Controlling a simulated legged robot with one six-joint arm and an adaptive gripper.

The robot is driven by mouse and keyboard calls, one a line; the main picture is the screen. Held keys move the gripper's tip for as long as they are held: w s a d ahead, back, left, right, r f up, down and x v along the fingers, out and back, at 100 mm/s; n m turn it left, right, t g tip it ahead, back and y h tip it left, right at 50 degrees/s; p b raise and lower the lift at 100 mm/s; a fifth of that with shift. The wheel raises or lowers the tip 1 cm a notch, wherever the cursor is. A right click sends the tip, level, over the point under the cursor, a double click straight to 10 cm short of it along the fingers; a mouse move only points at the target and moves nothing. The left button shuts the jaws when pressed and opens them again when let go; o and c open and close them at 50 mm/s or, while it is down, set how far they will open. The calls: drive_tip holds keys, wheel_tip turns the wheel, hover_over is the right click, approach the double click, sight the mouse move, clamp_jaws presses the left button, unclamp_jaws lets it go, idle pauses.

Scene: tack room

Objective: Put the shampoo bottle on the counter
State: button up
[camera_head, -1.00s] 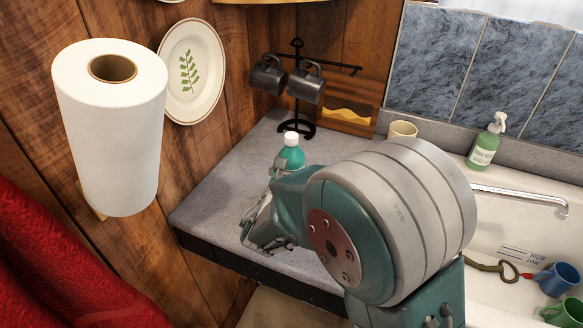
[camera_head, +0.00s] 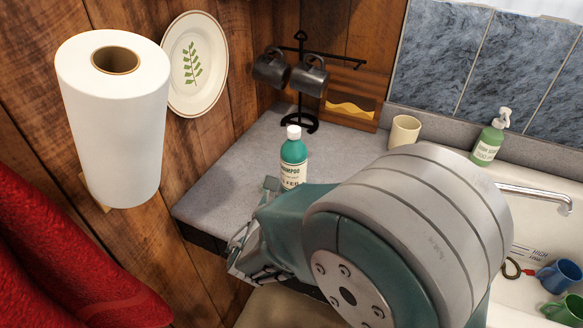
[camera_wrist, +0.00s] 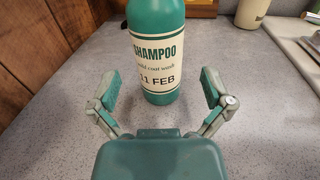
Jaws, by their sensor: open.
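The shampoo bottle (camera_head: 293,160) is green with a white cap and a cream label. It stands upright on the grey counter (camera_head: 228,180), near its left part. In the wrist view the bottle (camera_wrist: 157,55) stands just beyond my fingertips, with a gap between it and each finger. My gripper (camera_wrist: 160,95) is open and empty. In the head view my gripper (camera_head: 256,232) is at the counter's front edge, on the near side of the bottle, and my arm hides part of the counter.
Behind the bottle are a black rack with dark mugs (camera_head: 308,78) and a cream cup (camera_head: 404,131). A paper towel roll (camera_head: 118,130) and a plate (camera_head: 195,65) are on the left wall.

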drive_tip(key=v, duration=0.4)
drive_tip(key=shift+s, duration=0.35)
drive_tip(key=s+d+r+m+g+h, duration=0.1)
drive_tip(key=s+d+m+g+h, duration=0.1)
drive_tip(key=d+m+g, duration=0.35)
drive_tip(key=s+d+m+g+h, duration=0.2)
drive_tip(key=d+m, duration=0.4)
drive_tip(key=d, duration=0.3)
drive_tip(key=s+d+r+m+g+h, duration=0.1)
drive_tip(key=s+d+m+g+h, duration=0.2)
drive_tip(key=d+m, duration=0.4)
drive_tip(key=s+r+m+g+y, duration=0.1)
drive_tip(key=s+r+m+y, duration=0.2)
drive_tip(key=s+m+y, duration=0.6)
drive_tip(key=shift+r+m+y, duration=0.4)
drive_tip(key=shift+m+y, duration=0.5)
drive_tip(key=shift+m, duration=2.15)
drive_tip(key=shift+d+g, duration=0.1)
drive_tip(key=shift+g, duration=0.15)
